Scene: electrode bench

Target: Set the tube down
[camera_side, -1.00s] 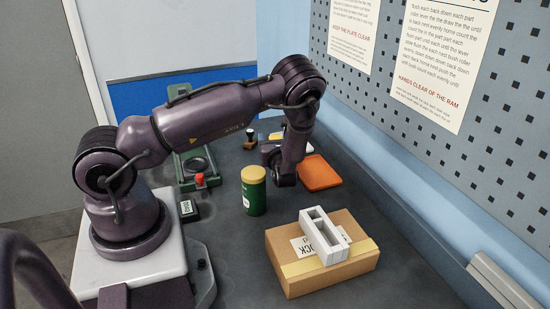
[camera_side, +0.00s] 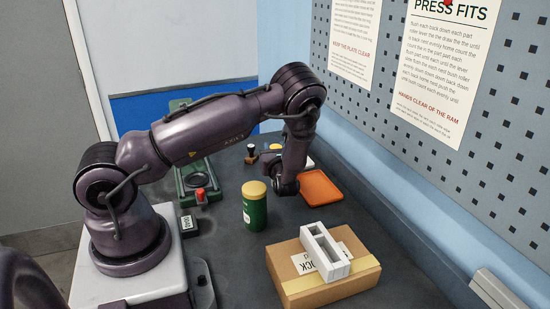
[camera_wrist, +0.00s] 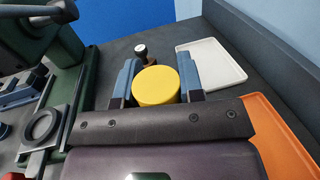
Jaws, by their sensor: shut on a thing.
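The tube shows in the wrist view as a round yellow cap (camera_wrist: 156,86); its body is hidden below the cap. My gripper (camera_wrist: 157,84) is shut on it, with one blue-grey finger on each side of the cap. In the side view a little of the yellow cap (camera_side: 275,147) shows behind my wrist, towards the back of the bench. I cannot tell from these frames whether the tube's bottom touches the bench.
A white tray (camera_wrist: 212,64) and an orange tray (camera_wrist: 275,130) lie to the right. A dark-knobbed stamp (camera_wrist: 141,51) stands just beyond the tube. The green press (camera_wrist: 68,100) is left. A yellow-lidded green canister (camera_side: 254,212) and a cardboard box (camera_side: 310,292) stand nearer the side camera.

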